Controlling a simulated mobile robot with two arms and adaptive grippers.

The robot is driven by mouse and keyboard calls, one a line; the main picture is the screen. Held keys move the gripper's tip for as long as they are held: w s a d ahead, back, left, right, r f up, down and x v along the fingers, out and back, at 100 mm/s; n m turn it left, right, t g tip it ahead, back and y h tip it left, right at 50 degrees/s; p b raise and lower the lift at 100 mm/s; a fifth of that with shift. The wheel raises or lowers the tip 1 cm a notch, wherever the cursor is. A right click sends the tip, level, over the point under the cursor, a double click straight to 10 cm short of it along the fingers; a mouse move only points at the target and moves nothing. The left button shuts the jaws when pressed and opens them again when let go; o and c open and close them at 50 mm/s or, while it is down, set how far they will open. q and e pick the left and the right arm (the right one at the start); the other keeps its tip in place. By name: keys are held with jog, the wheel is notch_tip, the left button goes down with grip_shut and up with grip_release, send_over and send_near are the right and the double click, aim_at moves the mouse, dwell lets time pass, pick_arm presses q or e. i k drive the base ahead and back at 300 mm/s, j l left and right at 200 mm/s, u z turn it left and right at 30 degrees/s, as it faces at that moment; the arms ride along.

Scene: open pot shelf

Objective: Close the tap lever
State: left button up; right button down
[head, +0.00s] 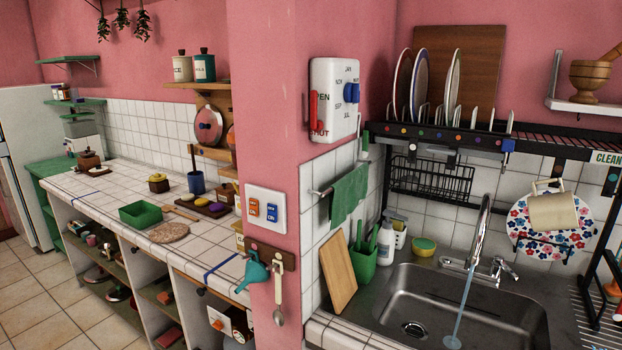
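The chrome tap (485,219) stands at the back of the steel sink on the right of the head view. A stream of water (461,305) runs from its spout into the basin. A small chrome lever (504,267) sits on the tap's base, to the right of the spout. The steel sink (535,322) is cut off by the bottom edge of the view. Neither of my grippers shows in this view.
A black dish rack (450,140) with plates hangs above the sink. A wooden board (338,272), a green container (363,262) and a soap bottle (386,242) stand left of the basin.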

aim_at(498, 259)
jog(key=l, duration=0.45)
jog(key=i+l, duration=0.15)
jog(key=l, duration=0.8)
jog(key=i, duration=0.05)
